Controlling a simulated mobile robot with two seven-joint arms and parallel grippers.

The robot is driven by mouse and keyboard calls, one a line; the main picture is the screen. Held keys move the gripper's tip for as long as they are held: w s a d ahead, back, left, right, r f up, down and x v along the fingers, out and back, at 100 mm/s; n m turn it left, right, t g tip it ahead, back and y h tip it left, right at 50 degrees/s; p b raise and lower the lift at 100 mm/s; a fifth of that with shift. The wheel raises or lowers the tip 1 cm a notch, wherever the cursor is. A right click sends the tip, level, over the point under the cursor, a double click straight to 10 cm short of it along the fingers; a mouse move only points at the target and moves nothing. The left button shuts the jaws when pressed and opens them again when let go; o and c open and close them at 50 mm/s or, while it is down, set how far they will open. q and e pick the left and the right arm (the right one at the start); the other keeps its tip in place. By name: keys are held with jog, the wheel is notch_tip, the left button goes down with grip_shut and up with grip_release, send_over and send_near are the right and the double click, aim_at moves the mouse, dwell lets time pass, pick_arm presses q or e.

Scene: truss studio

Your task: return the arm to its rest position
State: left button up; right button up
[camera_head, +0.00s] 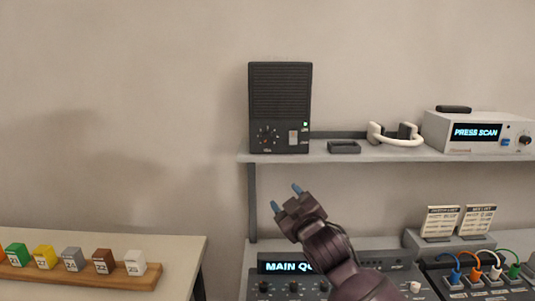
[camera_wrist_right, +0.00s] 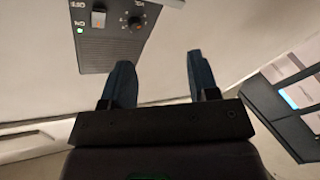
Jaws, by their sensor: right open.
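My right arm (camera_head: 335,262) comes up from the bottom of the head view in front of the lower console. My right gripper (camera_head: 287,199) has two blue fingertips set apart, with nothing between them. It is in the air below the shelf and the dark speaker box. In the right wrist view the gripper (camera_wrist_right: 160,78) also shows its two blue fingers apart and empty. My left gripper is not in the head view.
A dark speaker box (camera_head: 280,105) with a lit green light stands on a shelf (camera_head: 380,156) beside a headset (camera_head: 394,135) and a scanner (camera_head: 475,132). A console (camera_head: 300,286) and patch cables (camera_head: 480,270) lie below. A table (camera_head: 160,245) with numbered blocks is at left.

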jog(key=s+d+f+m+g+h, duration=0.1)
jog(key=s+d+f+m+h, duration=0.15)
jog(key=s+d+f, duration=0.6)
jog(key=s+d+f+m+g+h, duration=0.15)
jog(key=s+d+f+m, duration=0.35)
jog(key=f, duration=0.6)
jog(key=s+d+f+m+g+h, duration=0.1)
jog(key=s+d+f+m+h, duration=0.1)
jog(key=s+d+f, duration=0.6)
jog(key=s+d+f+g+h, duration=0.1)
jog(key=s+f+g, duration=0.1)
jog(key=s+f, duration=0.7)
jog(key=s, duration=0.3)
jog(key=shift+s+d+f+m+g+b, duration=0.15)
jog(key=shift+d+f+m+g+b, duration=0.1)
jog(key=shift+m+g+b, duration=0.1)
